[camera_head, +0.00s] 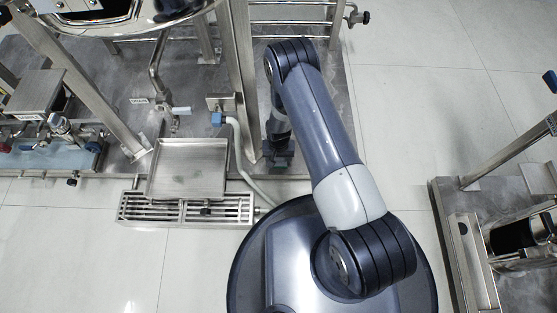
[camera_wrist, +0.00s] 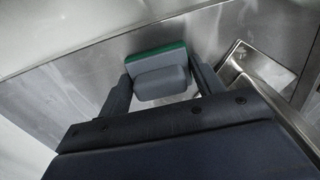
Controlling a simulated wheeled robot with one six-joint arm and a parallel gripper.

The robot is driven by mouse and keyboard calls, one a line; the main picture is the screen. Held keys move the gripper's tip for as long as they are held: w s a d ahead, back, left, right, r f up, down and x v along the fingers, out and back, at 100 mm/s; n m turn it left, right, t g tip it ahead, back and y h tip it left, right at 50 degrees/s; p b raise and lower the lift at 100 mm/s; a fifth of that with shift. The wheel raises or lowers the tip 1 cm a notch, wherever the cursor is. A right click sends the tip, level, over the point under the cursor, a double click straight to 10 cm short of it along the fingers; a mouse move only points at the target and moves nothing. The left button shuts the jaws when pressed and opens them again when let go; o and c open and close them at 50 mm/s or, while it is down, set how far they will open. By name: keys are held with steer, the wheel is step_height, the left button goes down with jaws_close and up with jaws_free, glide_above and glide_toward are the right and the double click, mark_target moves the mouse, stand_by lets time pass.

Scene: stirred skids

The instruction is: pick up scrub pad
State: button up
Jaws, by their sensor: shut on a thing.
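In the wrist view the scrub pad (camera_wrist: 159,75) is a grey block with a rounded grey front and a green layer along its far edge. It sits between the two dark fingers of my gripper (camera_wrist: 160,84), which is shut on it. Bare metal surface lies behind it; I cannot tell whether the pad touches that surface. In the head view my gripper (camera_head: 280,156) points down over the metal skid floor beside an upright steel post. The pad cannot be made out there, hidden by my arm and gripper.
A steel post (camera_head: 238,80) stands just left of my gripper, with a pale hose (camera_head: 240,150) nearby. A square metal tray (camera_head: 188,168) and a floor grate (camera_head: 160,209) lie to the left. Another skid (camera_head: 465,260) is at right. Clear tiled floor (camera_head: 420,100) lies between.

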steer(key=shift+c, duration=0.7)
step_height(320, 180, up, 10)
steer(key=p, duration=0.4)
